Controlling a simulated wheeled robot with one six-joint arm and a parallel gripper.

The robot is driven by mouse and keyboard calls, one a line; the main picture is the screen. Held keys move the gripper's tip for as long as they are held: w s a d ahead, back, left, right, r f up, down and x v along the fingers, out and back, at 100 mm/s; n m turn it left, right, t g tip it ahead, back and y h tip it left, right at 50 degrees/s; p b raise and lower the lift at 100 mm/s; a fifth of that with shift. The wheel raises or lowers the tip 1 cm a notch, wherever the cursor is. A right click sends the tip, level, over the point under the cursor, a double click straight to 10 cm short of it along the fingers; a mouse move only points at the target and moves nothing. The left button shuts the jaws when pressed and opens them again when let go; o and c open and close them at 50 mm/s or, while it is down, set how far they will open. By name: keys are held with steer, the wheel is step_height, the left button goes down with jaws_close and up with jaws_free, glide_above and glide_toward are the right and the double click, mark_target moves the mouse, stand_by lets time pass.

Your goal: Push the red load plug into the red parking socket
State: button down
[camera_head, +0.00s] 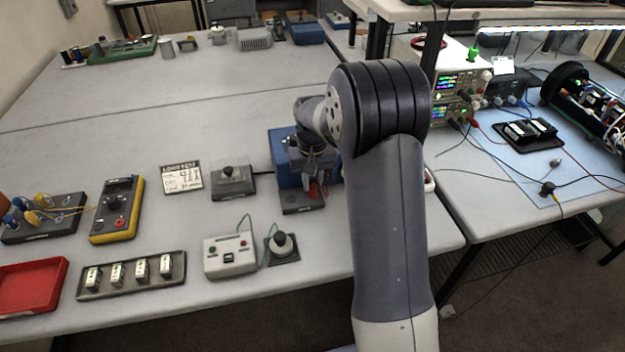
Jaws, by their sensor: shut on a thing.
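My gripper (314,180) points down over a dark block (298,205) at the front of a blue box (285,168). It is shut on the red load plug (314,190), of which only a small red part shows at the fingertips. The plug is at or just above the block's right part; I cannot tell whether it touches. The red parking socket cannot be made out apart from the plug; my gripper and arm cover much of that spot.
In front are a grey control box (230,256) and a round black knob on a plate (281,246). The table's back middle is clear.

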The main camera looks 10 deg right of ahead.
steer(key=shift+f, duration=0.15)
steer(key=c, duration=1.2)
jaws_free()
step_height(320, 180, up, 11)
steer(key=shift+f+b, duration=0.1)
steer(key=shift+b, duration=0.6)
step_height(320, 180, down, 11)
steer(key=shift+r+p, duration=0.1)
steer(key=shift+p, duration=0.5)
steer(key=shift+s+a, duration=0.1)
